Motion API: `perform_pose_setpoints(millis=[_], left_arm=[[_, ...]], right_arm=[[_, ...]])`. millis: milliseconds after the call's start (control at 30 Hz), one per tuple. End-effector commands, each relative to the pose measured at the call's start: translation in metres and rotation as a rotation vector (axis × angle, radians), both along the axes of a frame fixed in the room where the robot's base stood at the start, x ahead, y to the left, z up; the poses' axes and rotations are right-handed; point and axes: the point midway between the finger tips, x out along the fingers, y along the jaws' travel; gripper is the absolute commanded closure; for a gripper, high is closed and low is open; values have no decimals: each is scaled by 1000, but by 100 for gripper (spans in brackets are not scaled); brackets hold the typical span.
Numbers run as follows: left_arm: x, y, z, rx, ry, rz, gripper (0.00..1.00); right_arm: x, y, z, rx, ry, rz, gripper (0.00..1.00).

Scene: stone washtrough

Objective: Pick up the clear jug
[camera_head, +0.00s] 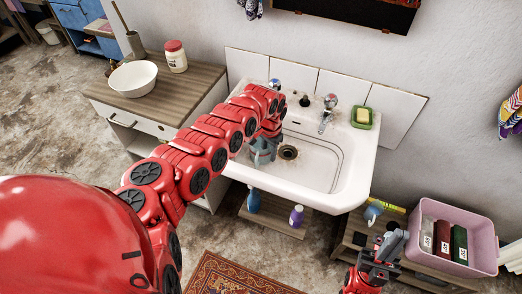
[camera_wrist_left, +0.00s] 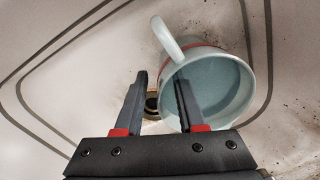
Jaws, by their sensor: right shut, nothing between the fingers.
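A pale, bluish mug-like jug (camera_wrist_left: 228,98) with a curved handle (camera_wrist_left: 165,38) is in the left wrist view, seen into its open mouth. It is in the basin of the white sink (camera_head: 312,160). My left gripper (camera_wrist_left: 158,80) is open, its fingers apart at the jug's near left side. The right-hand finger overlaps the jug's mouth; I cannot tell whether it is inside or above it. In the head view my left gripper (camera_head: 264,150) is down in the sink, where arm and gripper mostly hide the jug. My right gripper (camera_head: 383,250) is shut and empty, low at the right.
Taps (camera_head: 328,108) and a green soap dish (camera_head: 362,117) are along the sink's back. A wooden counter (camera_head: 150,98) with a white bowl (camera_head: 133,78) and jar (camera_head: 175,57) stands left. A pink crate (camera_head: 484,232) is near my right gripper. Bottles (camera_head: 296,216) are below the sink.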

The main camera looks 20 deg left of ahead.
Motion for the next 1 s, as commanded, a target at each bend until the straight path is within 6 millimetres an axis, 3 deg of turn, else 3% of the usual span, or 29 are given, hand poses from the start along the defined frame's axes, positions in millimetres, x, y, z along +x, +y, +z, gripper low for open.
perform_pose_setpoints(millis=[200, 433, 667, 1000], left_arm=[[1, 0, -22, 1, 0, 0, 61], [1, 1, -23, 1, 0, 1, 61], [1, 1, -23, 1, 0, 1, 100], [0, 1, -23, 0, 0, 1, 100]], right_arm=[[0, 0, -1, 0, 0, 0, 100], [0, 0, -1, 0, 0, 0, 100], [0, 0, -1, 0, 0, 0, 100], [0, 0, -1, 0, 0, 0, 100]])
